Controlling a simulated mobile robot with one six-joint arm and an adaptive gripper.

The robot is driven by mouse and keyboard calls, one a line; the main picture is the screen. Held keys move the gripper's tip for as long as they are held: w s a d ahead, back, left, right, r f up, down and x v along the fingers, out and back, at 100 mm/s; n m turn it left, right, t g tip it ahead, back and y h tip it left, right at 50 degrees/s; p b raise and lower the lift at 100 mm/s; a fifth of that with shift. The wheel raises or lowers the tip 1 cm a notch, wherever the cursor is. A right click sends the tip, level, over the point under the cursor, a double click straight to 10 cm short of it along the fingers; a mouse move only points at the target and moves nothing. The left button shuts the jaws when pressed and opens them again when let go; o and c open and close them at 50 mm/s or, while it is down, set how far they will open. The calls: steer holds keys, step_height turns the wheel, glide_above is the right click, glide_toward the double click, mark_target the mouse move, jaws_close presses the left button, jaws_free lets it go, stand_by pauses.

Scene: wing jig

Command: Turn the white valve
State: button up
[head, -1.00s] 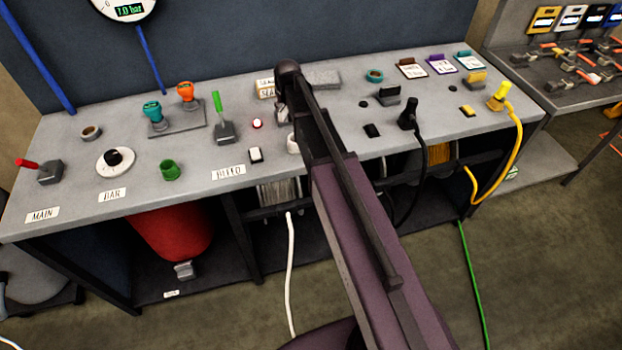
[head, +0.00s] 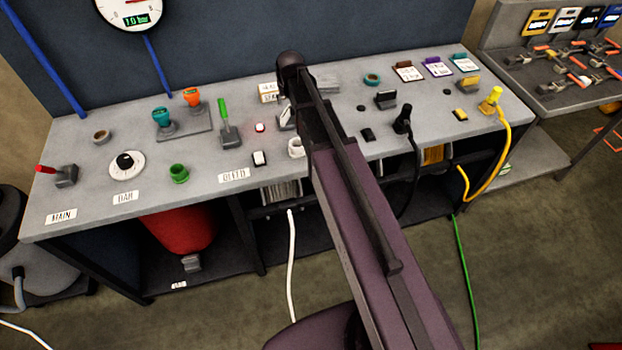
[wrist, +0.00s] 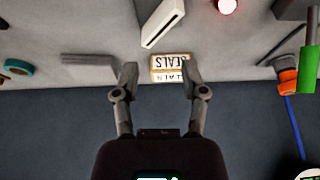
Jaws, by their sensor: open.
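A white, upright piece (head: 287,118) stands on the bench just left of my arm in the head view, partly hidden by it. It looks like the white valve's handle, but I cannot be sure. In the wrist view a white bar-like piece (wrist: 163,22) with a dark slot stands at the top middle. My gripper (wrist: 160,77) is open and empty, with its fingertips apart around the view of a small box marked SEALS (wrist: 171,68). The white piece lies beyond the fingertips, not between them. In the head view my arm hides the gripper.
A black plug (head: 402,122) and yellow plug (head: 491,102) stand right. Cables hang in front.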

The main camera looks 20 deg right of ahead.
steer(key=shift+p+v, duration=1.55)
steer(key=shift+v, duration=0.5)
steer(key=s+f+g+b, duration=0.2)
steer(key=s+f+b, duration=0.4)
steer(key=s, duration=0.6)
steer(key=s+f+g+b, duration=0.2)
steer(key=s+f+b, duration=0.5)
steer(key=s, duration=0.6)
steer(key=shift+f+b, duration=0.3)
steer(key=shift+f, duration=0.7)
steer(key=shift+s+a, duration=0.1)
steer(key=shift+s, duration=0.05)
step_height(320, 180, up, 15)
steer(key=m+p, duration=0.8)
steer(key=p, duration=0.8)
glide_above(286, 111)
steer(key=shift+r, duration=0.25)
steer(key=shift+f+b, duration=0.2)
steer(key=shift+b, duration=0.2)
step_height(286, 111, down, 14)
steer(key=b, duration=1.3)
steer(key=shift+r, duration=0.25)
